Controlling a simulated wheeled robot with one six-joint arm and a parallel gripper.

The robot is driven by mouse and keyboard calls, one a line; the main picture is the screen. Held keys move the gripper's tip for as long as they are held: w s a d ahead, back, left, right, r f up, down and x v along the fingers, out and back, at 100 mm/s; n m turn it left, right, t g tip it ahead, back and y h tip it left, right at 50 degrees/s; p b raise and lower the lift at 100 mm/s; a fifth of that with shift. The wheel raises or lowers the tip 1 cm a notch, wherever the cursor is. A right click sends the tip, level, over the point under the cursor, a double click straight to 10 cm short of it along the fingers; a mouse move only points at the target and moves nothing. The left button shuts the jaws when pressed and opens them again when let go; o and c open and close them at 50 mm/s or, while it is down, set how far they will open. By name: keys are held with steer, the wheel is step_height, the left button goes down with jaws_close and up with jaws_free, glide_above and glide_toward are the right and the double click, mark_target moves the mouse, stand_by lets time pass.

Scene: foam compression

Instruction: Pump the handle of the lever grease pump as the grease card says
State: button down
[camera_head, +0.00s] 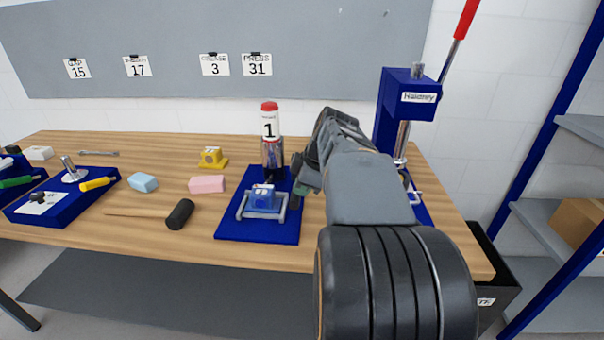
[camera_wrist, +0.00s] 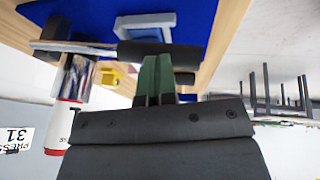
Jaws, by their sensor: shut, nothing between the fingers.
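The lever grease pump, with a red-capped cylinder (camera_head: 270,125) marked 1, stands on a blue base plate (camera_head: 228,228). In the wrist view the cylinder (camera_wrist: 62,125) lies at the left, and a metal lever with a black handle grip (camera_wrist: 140,50) crosses the picture. My gripper (camera_wrist: 155,68) is shut, its green fingertips together right at the grip; I cannot tell whether they touch. The grease card (camera_head: 214,65) on the grey board shows 3.
A blue press (camera_head: 408,90) with a red-tipped lever stands right of my arm. The press card (camera_head: 257,65) shows 31. A blue clamp block (camera_head: 263,197) sits on the base plate. Foam blocks (camera_head: 206,184) and a black cylinder (camera_head: 180,214) lie to the left.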

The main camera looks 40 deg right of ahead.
steer(key=p+v, duration=0.1)
steer(key=v, duration=1.1)
steer(key=shift+a+r, duration=0.15)
steer(key=shift+r, duration=0.15)
stand_by(0.7)
steer(key=w+d+r+n+g+y+p, duration=0.1)
steer(key=w+d+r+g+p, duration=0.2)
steer(key=w+r+p, duration=0.6)
steer(key=w+g+p, duration=0.1)
steer(key=p, duration=0.2)
steer(key=shift+d, duration=0.3)
steer(key=shift+w+r, duration=0.1)
